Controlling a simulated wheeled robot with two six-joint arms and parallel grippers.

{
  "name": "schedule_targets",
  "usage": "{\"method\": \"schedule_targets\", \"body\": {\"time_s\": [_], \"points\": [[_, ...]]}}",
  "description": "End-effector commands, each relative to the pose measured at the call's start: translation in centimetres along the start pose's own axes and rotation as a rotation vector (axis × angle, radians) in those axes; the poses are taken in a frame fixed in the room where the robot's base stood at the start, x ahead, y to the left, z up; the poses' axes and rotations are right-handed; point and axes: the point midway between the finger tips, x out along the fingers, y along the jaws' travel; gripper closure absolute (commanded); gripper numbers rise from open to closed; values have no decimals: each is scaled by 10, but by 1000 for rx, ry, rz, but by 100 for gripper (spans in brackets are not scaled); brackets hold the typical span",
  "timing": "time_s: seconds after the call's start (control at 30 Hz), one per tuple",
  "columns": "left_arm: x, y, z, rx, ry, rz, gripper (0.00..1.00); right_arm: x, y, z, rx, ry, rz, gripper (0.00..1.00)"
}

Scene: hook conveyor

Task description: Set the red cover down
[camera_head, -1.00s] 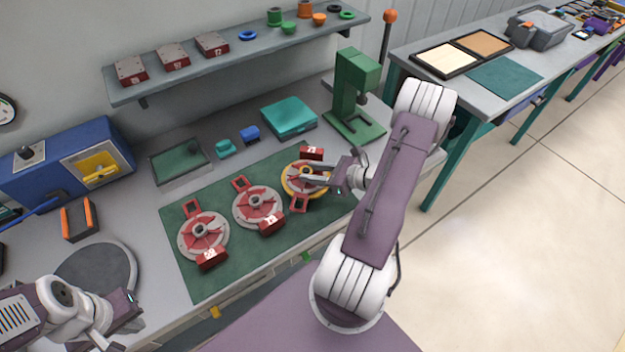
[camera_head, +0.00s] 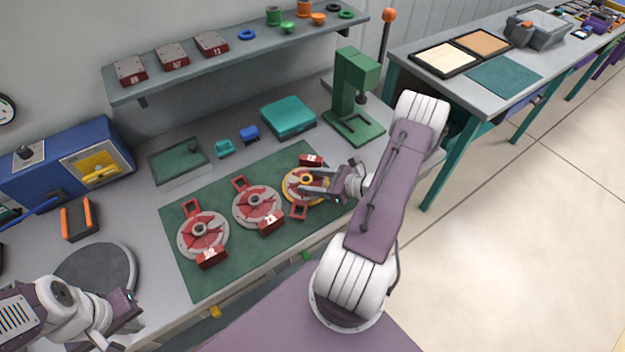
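The red cover (camera_head: 291,186) is a round, yellow-rimmed disc with red segments. It has a red numbered block at its back and a red open frame at its front. It is at the right end of the green mat, on or just above it; I cannot tell which. My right gripper (camera_head: 306,181) reaches over it from the right, its fingers at the hub, apparently shut on it. The fingers partly hide the disc. My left gripper (camera_head: 130,325) is at the lower left, away from the discs; its fingertips are not clear.
Two similar grey-rimmed discs (camera_head: 184,240) (camera_head: 239,211) lie on the green mat (camera_head: 240,265) to the left. A green press (camera_head: 352,95) and a teal box (camera_head: 288,116) stand behind. A shelf (camera_head: 190,75) with red-sided boxes overhangs the bench. The mat's front strip is clear.

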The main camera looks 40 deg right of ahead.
Motion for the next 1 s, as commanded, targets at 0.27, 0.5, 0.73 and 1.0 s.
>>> {"method": "schedule_targets", "body": {"time_s": [0.27, 0.5, 0.73, 1.0], "points": [[2, 0, 0, 0, 0, 0, 100, -24, -2, 2, -1, 0, -6, 43], [9, 0, 1, 0, 0, 0, 100, -85, -2, 1, -2, 1, -8, 43], [11, 0, 1, 0, 0, 0, 100, -118, -1, 2, -1, 0, -2, 43], [11, 0, 1, 0, 0, 0, 100, -122, 0, 3, 0, 0, 0, 43]]}}
